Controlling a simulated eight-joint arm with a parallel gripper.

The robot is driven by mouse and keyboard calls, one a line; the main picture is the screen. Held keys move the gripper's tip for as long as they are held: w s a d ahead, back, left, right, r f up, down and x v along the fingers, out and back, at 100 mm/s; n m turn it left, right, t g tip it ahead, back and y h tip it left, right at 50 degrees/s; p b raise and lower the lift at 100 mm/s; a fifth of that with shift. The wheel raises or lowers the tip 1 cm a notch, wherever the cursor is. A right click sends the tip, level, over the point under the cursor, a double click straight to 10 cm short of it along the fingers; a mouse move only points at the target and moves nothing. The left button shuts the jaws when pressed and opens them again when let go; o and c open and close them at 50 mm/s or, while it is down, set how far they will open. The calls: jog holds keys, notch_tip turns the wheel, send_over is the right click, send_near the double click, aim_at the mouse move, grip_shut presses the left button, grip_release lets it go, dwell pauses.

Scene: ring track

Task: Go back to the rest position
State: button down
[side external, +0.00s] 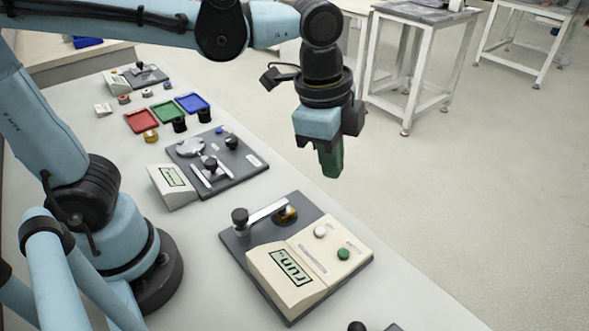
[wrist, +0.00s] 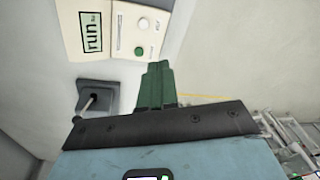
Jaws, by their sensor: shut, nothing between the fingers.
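My gripper (side external: 331,163) hangs in the air, pointing down, over the front edge of the bench beyond the devices. Its green fingers are shut together with nothing between them; they also show in the wrist view (wrist: 158,70). Below and to its left in the side view is a dark plate (side external: 238,245) carrying a cream box (side external: 285,280) with a display. In the wrist view the display (wrist: 92,32) reads "run". The box has a white button (side external: 320,231) and a green button (side external: 344,254). My gripper touches none of these.
A lever with a black knob (side external: 240,216) reaches to a brass-coloured part (side external: 287,214). Farther back are a second device plate (side external: 225,172), a red tray (side external: 140,121), a green tray (side external: 168,112) and a blue tray (side external: 193,102). The air around my gripper is clear.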

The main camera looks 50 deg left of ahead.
jog(key=s+a+f+n+t, duration=0.1)
jog(key=a+f+n+t, duration=0.2)
jog(key=a+n, duration=1)
jog(key=shift+s+a+t+y, duration=0.4)
jog(key=shift+a+t, duration=0.15)
jog(key=shift+t, duration=0.75)
